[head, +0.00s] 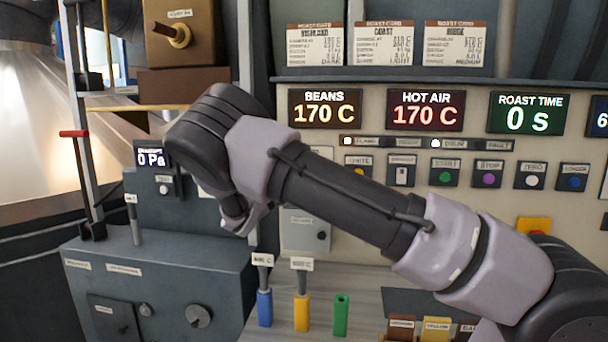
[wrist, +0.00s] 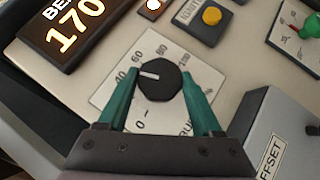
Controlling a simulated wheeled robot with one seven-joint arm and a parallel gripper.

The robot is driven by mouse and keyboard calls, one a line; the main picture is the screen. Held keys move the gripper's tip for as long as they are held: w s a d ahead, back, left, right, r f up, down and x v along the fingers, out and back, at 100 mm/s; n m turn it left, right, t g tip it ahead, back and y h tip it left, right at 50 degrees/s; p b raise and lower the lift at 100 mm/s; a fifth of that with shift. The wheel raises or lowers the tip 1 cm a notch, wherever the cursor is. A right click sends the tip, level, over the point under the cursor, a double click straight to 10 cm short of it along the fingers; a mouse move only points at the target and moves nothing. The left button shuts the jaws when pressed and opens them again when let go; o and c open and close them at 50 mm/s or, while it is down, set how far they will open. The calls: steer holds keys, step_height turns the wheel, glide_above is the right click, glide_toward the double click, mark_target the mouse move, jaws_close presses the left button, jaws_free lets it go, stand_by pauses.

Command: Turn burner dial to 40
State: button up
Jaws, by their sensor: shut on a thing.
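The burner dial (wrist: 160,84) is a black faceted knob with a white pointer line, on a pale scale plate (wrist: 178,42). The plate shows 0, 40, 60 and 80; the 20 is hidden near the left finger. The pointer faces left in the wrist view, towards the 40 mark or slightly above it. My gripper (wrist: 160,68) has its two green fingers on either side of the dial and is shut on it. In the head view my arm hides the dial and my gripper.
The beans display (head: 325,109) reads 170 C, and the hot air display (head: 425,109) also reads 170 C. A yellow button (wrist: 211,16) sits above the dial. A grey box marked "FFSET" (wrist: 285,132) stands close right of my gripper.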

steer(key=o, duration=1.4)
steer(key=shift+c, duration=0.2)
steer(key=v, duration=1.1)
